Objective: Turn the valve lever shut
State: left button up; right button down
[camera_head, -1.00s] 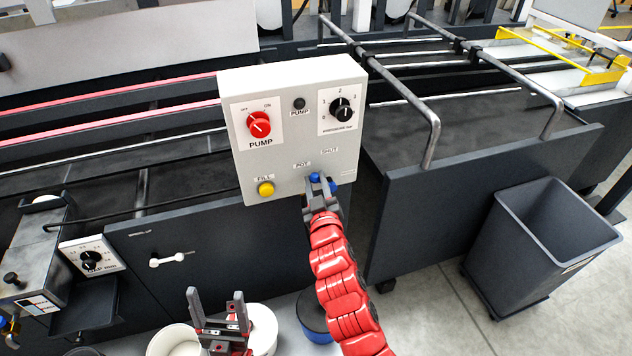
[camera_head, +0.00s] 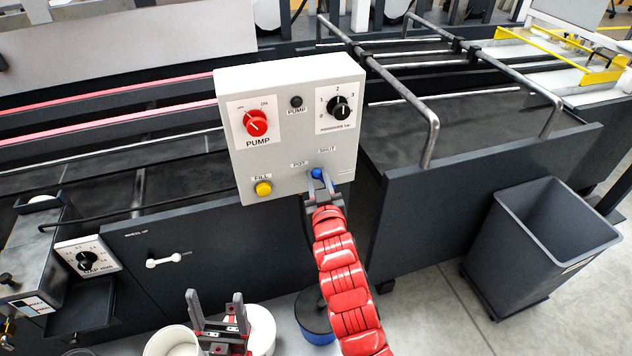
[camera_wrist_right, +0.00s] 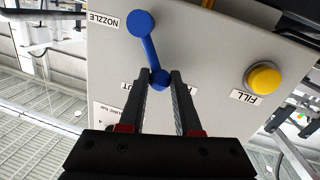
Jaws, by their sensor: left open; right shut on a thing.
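The blue valve lever (camera_head: 317,173) is on the lower right of the white panel, by the POT and SHUT labels. In the right wrist view the lever (camera_wrist_right: 149,50) runs from a round blue boss near the NOZZLE label to a round end between my fingers, near the partly hidden POT and SHUT labels. My right gripper (camera_wrist_right: 161,76) is shut on that end; in the head view it (camera_head: 319,186) hides most of the lever. My left gripper (camera_head: 214,297) is open and empty, low in front of the machine, away from the panel.
The white panel (camera_head: 285,150) also carries a red pump knob (camera_head: 256,123), a black pressure dial (camera_head: 339,107) and a yellow FILL button (camera_head: 264,188). White tubs (camera_head: 172,343) stand by my left gripper. A dark bin (camera_head: 545,245) stands on the floor at right.

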jog(key=m, duration=0.1)
jog(key=d+m+b, duration=0.1)
jog(key=m+b, duration=0.1)
jog(key=shift+w+d+r, duration=0.3)
jog(key=shift+d+r, duration=0.1)
jog(key=shift+w+d+r+m+g+y+b, duration=0.2)
jog(key=shift+d+m+b, duration=0.25)
jog(key=shift+m, duration=0.3)
jog(key=shift+w+d+f+m+g+y+b, duration=0.1)
jog(key=shift+d+m+g+b, duration=0.25)
jog(key=shift+m, duration=0.4)
jog(key=c, duration=0.6)
grip_release()
